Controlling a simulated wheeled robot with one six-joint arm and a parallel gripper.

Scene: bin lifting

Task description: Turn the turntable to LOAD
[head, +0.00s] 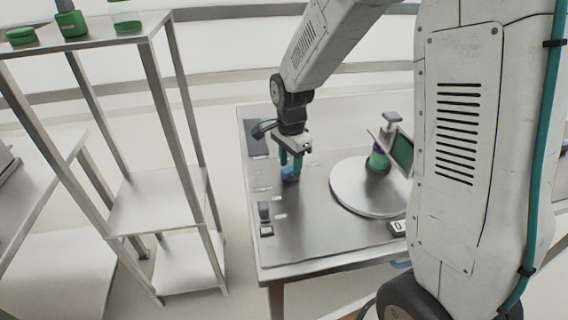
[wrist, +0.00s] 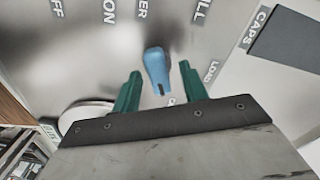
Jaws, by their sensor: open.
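A blue knob (wrist: 153,62) stands on the metal panel, its narrow, dark-marked end pointing down in the wrist view toward a mostly hidden label. The printed word LOAD (wrist: 212,72) lies to its right, beyond the right finger. My gripper (wrist: 159,72) is open, with one green finger on each side of the knob and gaps showing. In the head view my gripper (head: 291,160) is low over the table at the blue knob (head: 290,174). The round turntable (head: 352,198) is to its right, bearing a green and purple item (head: 378,160).
Small controls (head: 264,211) line the table's left side. A dark CAPS pad (head: 256,140) is at the back left. A number display (head: 397,226) sits by the turntable's front. A shelf rack (head: 160,200) stands left. The table's front is clear.

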